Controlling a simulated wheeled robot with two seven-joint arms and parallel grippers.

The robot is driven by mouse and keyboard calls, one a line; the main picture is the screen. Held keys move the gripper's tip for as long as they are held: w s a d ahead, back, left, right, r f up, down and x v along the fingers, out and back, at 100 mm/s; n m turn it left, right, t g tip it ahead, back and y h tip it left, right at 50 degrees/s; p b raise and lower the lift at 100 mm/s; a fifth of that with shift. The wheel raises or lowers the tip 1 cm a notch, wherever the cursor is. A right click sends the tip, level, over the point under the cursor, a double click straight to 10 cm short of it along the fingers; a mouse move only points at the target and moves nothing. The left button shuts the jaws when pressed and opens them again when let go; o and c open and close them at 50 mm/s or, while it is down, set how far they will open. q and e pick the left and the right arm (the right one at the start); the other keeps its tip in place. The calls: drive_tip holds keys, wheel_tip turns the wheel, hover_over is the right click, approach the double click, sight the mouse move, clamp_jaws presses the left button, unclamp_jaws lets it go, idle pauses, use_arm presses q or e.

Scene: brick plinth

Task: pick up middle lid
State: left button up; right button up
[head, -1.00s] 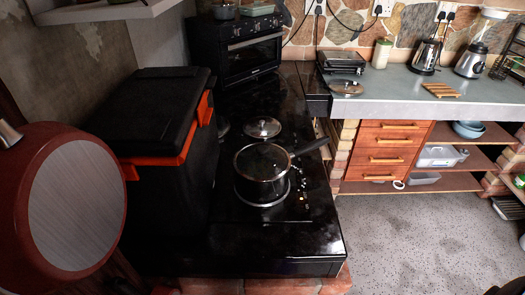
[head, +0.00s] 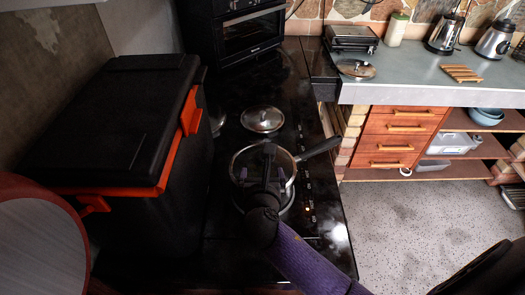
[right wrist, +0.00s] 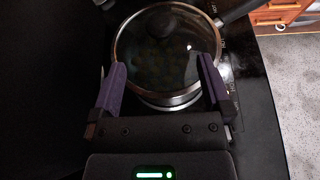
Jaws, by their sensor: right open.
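Three glass lids with metal rims show in the head view. One lid (head: 262,119) lies on the black cooktop behind the pot. One lid (head: 246,157) sits on the pot; its dark knob (right wrist: 160,24) shows in the right wrist view. One lid (head: 356,68) lies on the grey counter at the back right. The pot (right wrist: 168,101) has a long dark handle (head: 320,147). My right gripper (head: 264,178) is open and empty above the near part of the pot, its purple fingers (right wrist: 161,64) spread across the pot lid. Contact cannot be told. My left gripper is out of view.
A black box with orange trim (head: 112,120) stands left of the cooktop (head: 290,75). A toaster oven (head: 250,38) stands behind. A red pan (head: 40,235) is at lower left. A grill (head: 352,38) and wooden rack (head: 461,74) are on the counter (head: 420,92).

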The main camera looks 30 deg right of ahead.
sight(263, 162)
drive_tip(key=b+x, duration=0.3)
drive_tip(key=x, duration=0.5)
drive_tip(key=shift+w+d+f, duration=0.15)
drive_tip(key=shift+w+f, duration=0.05)
drive_tip(key=shift+w, duration=0.05)
drive_tip(key=shift+w+d, duration=0.1)
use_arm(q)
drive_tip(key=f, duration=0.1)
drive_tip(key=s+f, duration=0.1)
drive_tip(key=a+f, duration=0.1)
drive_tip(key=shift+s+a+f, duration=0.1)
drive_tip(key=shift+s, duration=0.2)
use_arm(e)
drive_tip(key=shift+c, duration=0.2)
drive_tip(key=c, duration=1.2)
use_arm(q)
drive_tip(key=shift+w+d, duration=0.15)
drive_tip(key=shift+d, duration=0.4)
use_arm(e)
drive_tip(key=shift+r, duration=0.1)
clamp_jaws()
